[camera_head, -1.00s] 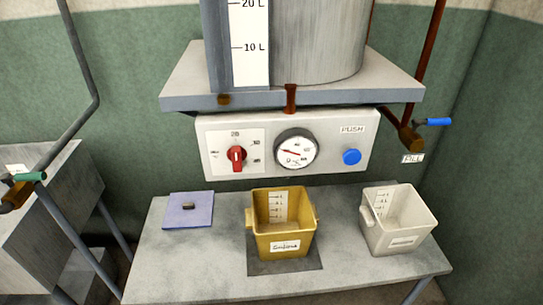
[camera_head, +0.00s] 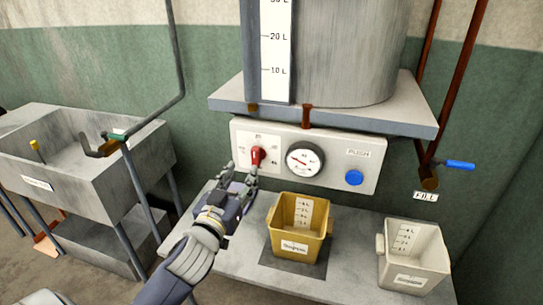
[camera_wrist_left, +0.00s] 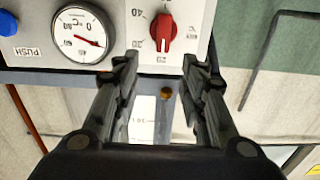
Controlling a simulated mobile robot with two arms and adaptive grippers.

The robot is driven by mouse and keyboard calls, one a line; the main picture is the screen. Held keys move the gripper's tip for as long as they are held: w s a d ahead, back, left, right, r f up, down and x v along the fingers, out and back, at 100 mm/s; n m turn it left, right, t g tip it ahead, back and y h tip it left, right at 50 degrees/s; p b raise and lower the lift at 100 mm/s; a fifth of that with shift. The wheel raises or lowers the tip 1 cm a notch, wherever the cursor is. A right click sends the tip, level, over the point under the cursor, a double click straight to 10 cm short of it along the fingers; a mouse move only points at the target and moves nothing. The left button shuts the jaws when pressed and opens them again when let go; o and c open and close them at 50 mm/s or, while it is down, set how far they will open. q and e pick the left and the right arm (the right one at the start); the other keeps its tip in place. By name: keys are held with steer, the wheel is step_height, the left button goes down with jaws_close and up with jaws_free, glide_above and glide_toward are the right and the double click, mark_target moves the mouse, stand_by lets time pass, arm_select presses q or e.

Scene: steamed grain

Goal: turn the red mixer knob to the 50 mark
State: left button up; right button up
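The red mixer knob (camera_head: 258,156) sits on the left part of the white control panel (camera_head: 340,177). Its long grip stands roughly upright; which mark it points at is too small to tell. My left gripper (camera_head: 241,170) is in front of the panel, just below and left of the knob. In the left wrist view, turned upside down, the open fingers (camera_wrist_left: 160,64) are spread and empty, with the knob (camera_wrist_left: 165,33) ahead between their lines. They appear apart from it. Small number marks surround the knob. My right gripper is not in view.
A round gauge (camera_head: 305,159) and a blue push button (camera_head: 354,177) are right of the knob. The tank shelf (camera_head: 360,118) overhangs the panel. A yellow bucket (camera_head: 299,228) and a white bucket (camera_head: 413,258) stand on the table below. A sink (camera_head: 85,185) is at left.

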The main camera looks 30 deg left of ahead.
mark_target(254, 153)
arm_select(q)
steer(key=p+x, duration=0.2)
steer(key=x, duration=0.7)
steer(key=shift+w+a, duration=0.2)
steer(key=shift+w, duration=0.05)
steer(key=shift+w+a+f, duration=0.1)
steer(key=shift+w+a, duration=0.05)
steer(key=shift+w, duration=0.5)
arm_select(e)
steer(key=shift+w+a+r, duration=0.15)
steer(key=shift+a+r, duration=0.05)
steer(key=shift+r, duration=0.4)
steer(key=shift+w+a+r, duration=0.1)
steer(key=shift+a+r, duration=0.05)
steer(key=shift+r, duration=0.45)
arm_select(q)
steer(key=shift+c, duration=0.5)
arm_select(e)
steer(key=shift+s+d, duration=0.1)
arm_select(q)
jaws_close()
